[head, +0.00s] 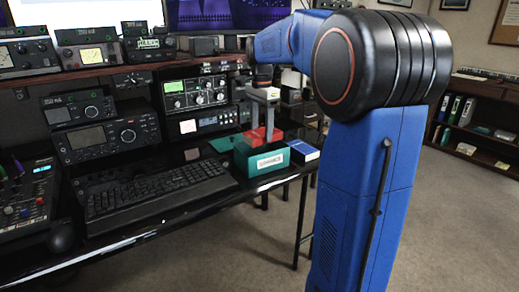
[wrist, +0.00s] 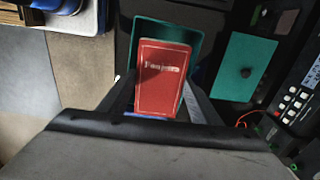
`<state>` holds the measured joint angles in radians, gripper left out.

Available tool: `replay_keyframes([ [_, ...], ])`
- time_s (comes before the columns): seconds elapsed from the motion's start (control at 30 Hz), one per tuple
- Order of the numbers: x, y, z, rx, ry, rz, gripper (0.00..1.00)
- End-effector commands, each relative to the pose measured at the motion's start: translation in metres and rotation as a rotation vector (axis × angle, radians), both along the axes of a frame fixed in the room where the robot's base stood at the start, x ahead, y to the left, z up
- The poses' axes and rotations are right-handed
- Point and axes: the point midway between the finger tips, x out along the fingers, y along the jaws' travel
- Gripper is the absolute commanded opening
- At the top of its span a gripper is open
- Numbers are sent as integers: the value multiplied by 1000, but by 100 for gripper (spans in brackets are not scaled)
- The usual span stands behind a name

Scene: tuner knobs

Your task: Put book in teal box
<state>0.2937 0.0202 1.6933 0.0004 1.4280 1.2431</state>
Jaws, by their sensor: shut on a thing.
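A red book (head: 257,138) with pale lettering is between the fingers of my gripper (head: 265,118), which is shut on it. The book also shows in the wrist view (wrist: 162,75), with a finger on each side. The teal box (head: 262,165), with a white label on its front, stands at the right end of the desk. The book is over the box's opening; I cannot tell whether its lower part is inside. In the wrist view the teal box (wrist: 193,33) shows behind the book, partly hidden by it.
A flat teal lid (wrist: 245,66) lies beside the box. A blue and white package (head: 303,151) sits right of the box at the desk edge. A black keyboard (head: 155,190) lies to the left. Radio equipment (head: 195,93) stands behind.

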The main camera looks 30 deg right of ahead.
Motion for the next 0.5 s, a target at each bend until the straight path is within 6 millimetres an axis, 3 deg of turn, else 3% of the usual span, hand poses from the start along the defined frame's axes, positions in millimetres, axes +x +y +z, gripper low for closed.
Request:
replay_keyframes([
  [0.1, 0, 0, -17, 1, 2, 0, 31],
  [0.37, 0, 0, -35, 1, 2, 0, 31],
  [0.5, 0, 0, -53, 1, 3, 0, 31],
])
